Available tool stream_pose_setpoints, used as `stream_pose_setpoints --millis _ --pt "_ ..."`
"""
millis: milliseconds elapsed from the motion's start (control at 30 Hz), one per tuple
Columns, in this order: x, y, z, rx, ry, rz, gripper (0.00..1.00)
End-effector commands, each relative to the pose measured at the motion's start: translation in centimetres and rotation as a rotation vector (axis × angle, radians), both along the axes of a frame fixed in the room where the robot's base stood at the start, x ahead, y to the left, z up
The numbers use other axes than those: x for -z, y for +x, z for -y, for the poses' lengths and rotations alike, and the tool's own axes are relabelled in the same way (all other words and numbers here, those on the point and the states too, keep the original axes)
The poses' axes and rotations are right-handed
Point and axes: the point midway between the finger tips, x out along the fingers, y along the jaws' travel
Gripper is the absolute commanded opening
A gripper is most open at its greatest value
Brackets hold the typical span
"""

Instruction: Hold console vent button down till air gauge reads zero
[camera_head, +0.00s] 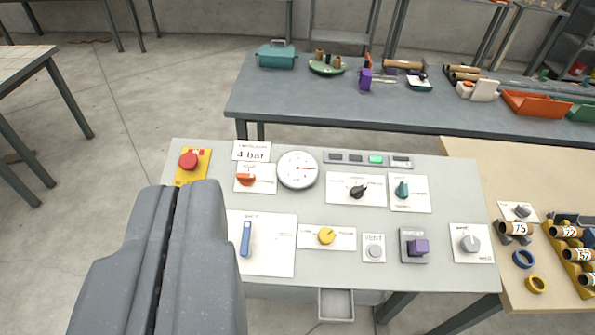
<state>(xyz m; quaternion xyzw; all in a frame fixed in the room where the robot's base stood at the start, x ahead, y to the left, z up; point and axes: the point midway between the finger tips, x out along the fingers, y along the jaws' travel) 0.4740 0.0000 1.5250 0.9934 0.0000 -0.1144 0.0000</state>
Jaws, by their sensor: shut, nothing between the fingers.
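The console (455,190) is a pale sloped panel across the middle of the view. The vent button (374,253) is a round grey button on a white plate marked VENT, near the panel's lower edge. The air gauge (297,170) is a round white dial at the upper left of the panel.
The panel also bears a red button (188,160), a blue lever (246,239), a yellow knob (327,235) and a purple switch (418,247). A small tray (336,304) hangs below the front edge. A grey table (300,100) stands behind, a wooden one (470,155) at right.

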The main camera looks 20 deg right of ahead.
Motion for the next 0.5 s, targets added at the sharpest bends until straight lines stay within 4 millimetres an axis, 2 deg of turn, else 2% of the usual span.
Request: stream_pose_setpoints --millis 333,433,500 --pt "0.0 0.2 0.1 0.001 0.002 -0.001 0.0" --pt "0.6 1.1 0.7 0.008 0.013 -0.008 0.0" --pt "1.4 2.4 1.5 0.016 0.03 -0.017 0.0"
